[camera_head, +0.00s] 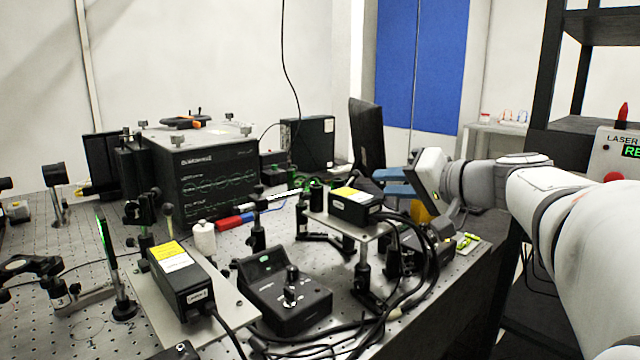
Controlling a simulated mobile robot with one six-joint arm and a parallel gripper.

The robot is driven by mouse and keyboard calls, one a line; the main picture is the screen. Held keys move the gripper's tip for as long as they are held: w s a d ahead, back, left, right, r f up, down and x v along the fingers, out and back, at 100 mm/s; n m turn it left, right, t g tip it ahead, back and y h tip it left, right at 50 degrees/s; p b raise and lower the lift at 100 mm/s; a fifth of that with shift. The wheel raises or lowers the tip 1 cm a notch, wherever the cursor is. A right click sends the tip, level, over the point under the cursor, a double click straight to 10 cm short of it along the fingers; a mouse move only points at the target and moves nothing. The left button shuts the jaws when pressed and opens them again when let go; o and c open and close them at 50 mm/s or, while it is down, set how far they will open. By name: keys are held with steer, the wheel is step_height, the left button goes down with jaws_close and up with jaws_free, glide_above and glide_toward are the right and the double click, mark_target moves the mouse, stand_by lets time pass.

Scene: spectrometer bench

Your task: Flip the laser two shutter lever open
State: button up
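Two black laser boxes with yellow and white labels show in the head view. One laser box (182,283) lies on a metal plate at the front left; the print on its end is too small to read surely. The other laser box (355,207) sits on a raised plate at the centre. I cannot make out a shutter lever on either box. My gripper (380,181) is to the right of the raised laser box and behind it, apart from it. Its two blue fingers point left with a gap between them, and nothing shows in the gap.
A black control box (283,301) with knobs stands between the lasers. Thick black cables (418,262) loop beside the raised laser. A dark monitor (366,141) stands behind my gripper. A large black instrument (208,185) fills the back left. Optic posts crowd the perforated table (85,335).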

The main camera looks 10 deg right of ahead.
mark_target(351, 181)
steer(key=shift+w+a, duration=0.1)
steer(key=shift+w, duration=0.35)
steer(key=x, duration=0.7)
steer(key=shift+w+a+b, duration=0.1)
steer(key=shift+w+b, duration=0.05)
steer(key=shift+b, duration=0.25)
steer(key=shift+c, duration=0.6)
jaws_close()
